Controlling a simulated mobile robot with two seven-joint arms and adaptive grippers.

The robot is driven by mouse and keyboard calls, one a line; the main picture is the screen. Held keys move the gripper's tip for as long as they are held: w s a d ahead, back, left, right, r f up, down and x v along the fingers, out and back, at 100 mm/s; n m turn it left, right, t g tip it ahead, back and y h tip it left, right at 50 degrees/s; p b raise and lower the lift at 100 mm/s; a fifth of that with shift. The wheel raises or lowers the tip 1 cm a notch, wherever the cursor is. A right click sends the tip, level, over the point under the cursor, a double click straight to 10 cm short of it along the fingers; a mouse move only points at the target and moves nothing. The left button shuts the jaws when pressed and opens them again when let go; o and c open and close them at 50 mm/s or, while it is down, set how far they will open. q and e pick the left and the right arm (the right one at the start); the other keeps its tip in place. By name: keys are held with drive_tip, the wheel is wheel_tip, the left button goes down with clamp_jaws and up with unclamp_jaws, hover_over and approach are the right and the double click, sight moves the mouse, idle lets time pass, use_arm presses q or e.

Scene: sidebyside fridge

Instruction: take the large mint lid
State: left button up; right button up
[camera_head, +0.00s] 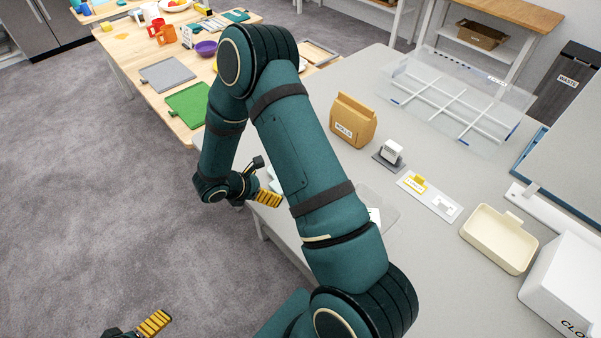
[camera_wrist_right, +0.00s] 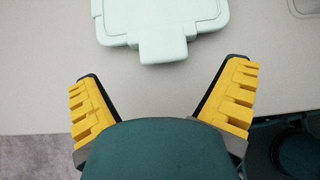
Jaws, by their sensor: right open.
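The large mint lid (camera_wrist_right: 160,18) lies flat on the light grey table in the right wrist view, cut off by the top edge. Its short tab (camera_wrist_right: 163,45) points toward my right gripper (camera_wrist_right: 162,72). The right gripper is open, its yellow-padded fingers spread wider than the tab, with nothing between them. The tab is just ahead of the fingertips, apart from them. In the head view my right arm hides most of the lid; only a pale sliver shows beside the right gripper (camera_head: 265,181). My left gripper (camera_head: 150,324) shows only partly at the bottom left, over the floor.
On the grey table are an orange bag (camera_head: 352,122), a small grey stand (camera_head: 389,154), a labelled card (camera_head: 429,196), a cream container (camera_head: 498,240), a clear divided tray (camera_head: 455,98) and a white box (camera_head: 565,285). A wooden table (camera_head: 130,60) holds kitchen items at the upper left.

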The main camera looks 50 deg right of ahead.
sight(274, 188)
drive_tip(key=x, duration=0.4)
drive_tip(key=shift+s+d+f, duration=0.15)
drive_tip(key=shift+s+f, duration=0.05)
drive_tip(key=shift+f, duration=0.05)
drive_tip(key=c, duration=1.3)
drive_tip(key=shift+r, duration=0.1)
